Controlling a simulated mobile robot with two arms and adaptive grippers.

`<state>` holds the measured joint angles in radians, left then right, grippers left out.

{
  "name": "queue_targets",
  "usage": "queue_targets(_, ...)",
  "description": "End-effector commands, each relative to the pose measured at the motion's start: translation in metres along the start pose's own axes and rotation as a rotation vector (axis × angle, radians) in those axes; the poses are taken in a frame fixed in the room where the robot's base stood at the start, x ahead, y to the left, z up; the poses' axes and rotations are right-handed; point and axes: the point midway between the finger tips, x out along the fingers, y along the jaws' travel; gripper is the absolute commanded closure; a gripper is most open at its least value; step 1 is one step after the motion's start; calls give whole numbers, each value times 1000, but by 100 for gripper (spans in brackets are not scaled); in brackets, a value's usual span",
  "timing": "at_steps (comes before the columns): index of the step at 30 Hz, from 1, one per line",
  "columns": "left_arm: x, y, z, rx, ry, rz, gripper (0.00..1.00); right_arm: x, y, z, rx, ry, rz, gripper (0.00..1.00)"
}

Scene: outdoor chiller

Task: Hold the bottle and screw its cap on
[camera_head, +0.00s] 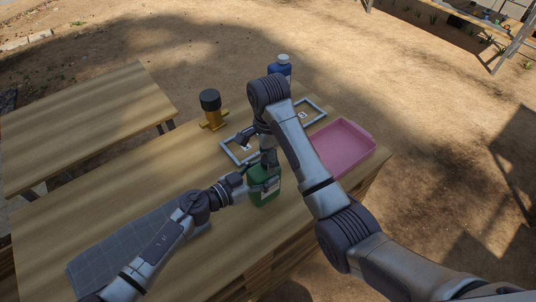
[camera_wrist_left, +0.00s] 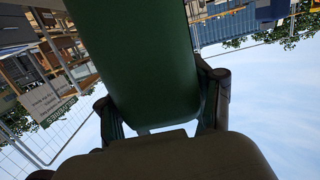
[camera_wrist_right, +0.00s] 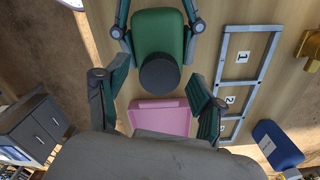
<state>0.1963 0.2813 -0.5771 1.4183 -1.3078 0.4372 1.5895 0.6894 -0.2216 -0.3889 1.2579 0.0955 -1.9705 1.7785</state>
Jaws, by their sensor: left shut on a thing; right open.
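The green bottle (camera_head: 263,197) stands upright near the front edge of the table. My left gripper (camera_head: 250,186) is shut on its body from the left. The green body fills the middle of the left wrist view (camera_wrist_left: 150,65), between the two fingers. In the right wrist view, a dark round cap (camera_wrist_right: 160,74) sits at the top of the bottle (camera_wrist_right: 158,32); how tightly it is seated cannot be told. My right gripper (camera_head: 267,157) points down over the bottle. Its fingers are open on both sides of the cap, apart from it.
A pink tray (camera_head: 359,138) lies right of the bottle. Grey frames marked with numbers (camera_wrist_right: 244,86) lie behind it. A blue bottle with a white cap (camera_head: 282,68) and a yellow object with a black top (camera_head: 211,108) stand farther back. A grey mat (camera_head: 120,252) lies front left.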

Motion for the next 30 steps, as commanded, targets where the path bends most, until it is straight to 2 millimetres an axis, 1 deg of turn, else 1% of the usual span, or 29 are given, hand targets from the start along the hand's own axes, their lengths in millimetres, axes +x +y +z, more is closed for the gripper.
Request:
queue_targets(4,0,1,2,-1,-3,1,100,-14,-3,-3,-1,7,-11,32)
queue_targets(7,0,1,2,-1,-3,1,100,-24,-1,-4,0,11,-3,32)
queue_targets(9,0,1,2,-1,-3,1,100,-35,-2,-3,-1,7,-8,32)
queue_targets(12,0,1,2,-1,-3,1,100,-43,-1,-2,-1,5,-4,32)
queue_targets(20,0,1,2,-1,-2,2,100,-44,0,0,1,1,1,32)
queue_targets(22,0,1,2,-1,-2,2,100,-44,0,0,0,1,1,36)
queue_targets(24,0,1,2,-1,-2,2,100,-45,0,0,-14,1,0,36)
queue_targets(26,0,1,2,-1,-2,2,100,-45,0,0,-48,2,-2,36)
queue_targets(29,0,1,2,-1,-2,2,100,-48,-2,0,-169,2,-7,36)
queue_targets(30,0,1,2,-1,-2,2,100,-49,-2,1,-240,4,-10,36)
